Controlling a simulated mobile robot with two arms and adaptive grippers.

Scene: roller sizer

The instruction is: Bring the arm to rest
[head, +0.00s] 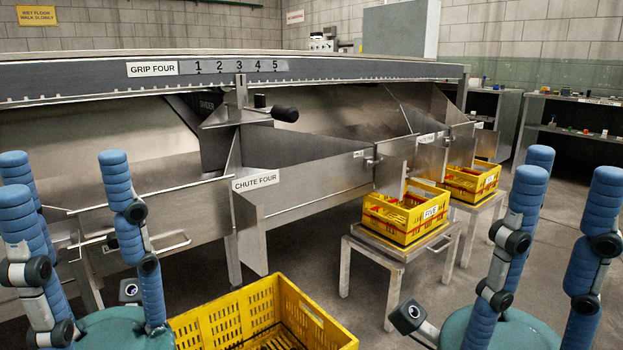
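My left gripper (64,168) is at the lower left of the head view. Its blue segmented fingers point up and stand wide apart above a teal palm, with nothing between them. My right gripper (569,172) is at the lower right, in a similar pose, its blue fingers up and apart and empty. Both stand in front of the steel sizer (320,165) and look clear of it, though the exact gap is hard to judge. The lower parts of both arms are cut off by the frame's bottom edge.
A yellow crate (318,318) is low between my grippers. Yellow crates (411,232) and (470,195) sit on steel stands (360,258) below the chutes. A black-knobbed lever (284,114) sticks out above chute four. Shelves (560,130) line the right. Grey floor shows between.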

